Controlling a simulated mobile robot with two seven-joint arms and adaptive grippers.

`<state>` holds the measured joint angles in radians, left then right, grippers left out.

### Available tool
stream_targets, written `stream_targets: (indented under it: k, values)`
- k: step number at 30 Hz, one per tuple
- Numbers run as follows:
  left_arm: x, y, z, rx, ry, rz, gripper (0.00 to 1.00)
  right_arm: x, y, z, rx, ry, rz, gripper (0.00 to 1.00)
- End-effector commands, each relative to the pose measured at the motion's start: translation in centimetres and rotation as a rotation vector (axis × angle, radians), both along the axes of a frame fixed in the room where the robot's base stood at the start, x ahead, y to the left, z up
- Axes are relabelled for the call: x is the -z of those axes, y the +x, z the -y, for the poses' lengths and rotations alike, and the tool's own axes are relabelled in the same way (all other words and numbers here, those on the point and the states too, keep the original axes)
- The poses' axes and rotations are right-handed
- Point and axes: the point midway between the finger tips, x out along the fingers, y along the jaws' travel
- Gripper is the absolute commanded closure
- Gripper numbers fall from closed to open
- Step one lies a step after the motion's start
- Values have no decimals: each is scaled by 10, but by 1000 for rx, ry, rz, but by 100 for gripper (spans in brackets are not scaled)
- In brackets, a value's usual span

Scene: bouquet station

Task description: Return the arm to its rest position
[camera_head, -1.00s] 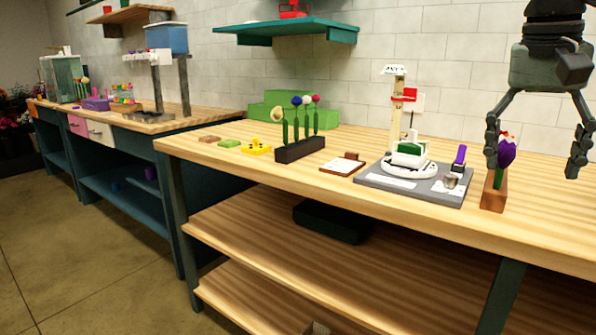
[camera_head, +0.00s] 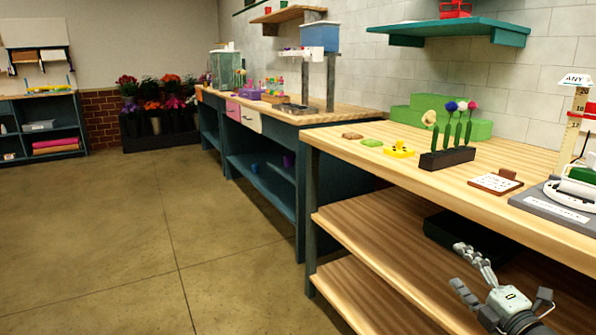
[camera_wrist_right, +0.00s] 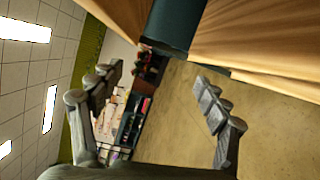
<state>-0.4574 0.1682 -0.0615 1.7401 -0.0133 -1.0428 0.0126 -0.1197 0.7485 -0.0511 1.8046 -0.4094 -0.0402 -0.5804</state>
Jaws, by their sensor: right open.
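My right gripper (camera_head: 460,267) is low at the bottom right of the head view, in front of the workbench's lower shelves and below the bench top (camera_head: 345,145). Its fingers are spread and nothing is between them. In the right wrist view, its two fingers (camera_wrist_right: 158,92) stand well apart, with only the distant room and floor between them. My left gripper is in neither view.
The lower shelf (camera_head: 375,255) and a dark tray (camera_head: 450,232) are close to my right gripper. On the bench stand a dark flower rack (camera_head: 447,159), a clipboard (camera_head: 495,183) and a grey scale base (camera_head: 555,211). Open floor (camera_head: 150,235) lies to the left.

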Motion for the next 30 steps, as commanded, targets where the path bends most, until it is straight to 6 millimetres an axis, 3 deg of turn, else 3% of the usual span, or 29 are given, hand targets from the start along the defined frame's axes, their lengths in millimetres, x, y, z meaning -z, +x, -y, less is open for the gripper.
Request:
stream_targets:
  k: [1,7,12,15,18,22,25,30]
  values:
    - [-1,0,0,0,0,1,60,40,-9,6,84,128,-87,24]
    - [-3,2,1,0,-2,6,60,179,-69,16,419,558,-404,24]
    - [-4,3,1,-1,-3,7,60,281,-148,-6,698,843,-652,24]
    - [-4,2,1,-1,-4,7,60,328,-200,-30,858,980,-789,24]
    - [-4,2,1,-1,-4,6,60,361,-247,-55,998,1084,-904,24]
    - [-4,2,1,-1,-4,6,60,385,-292,-80,1130,1164,-1010,24]
    - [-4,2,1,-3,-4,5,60,393,-310,-92,1186,1195,-1052,24]
    - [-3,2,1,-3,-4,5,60,396,-317,-96,1208,1204,-1069,24]
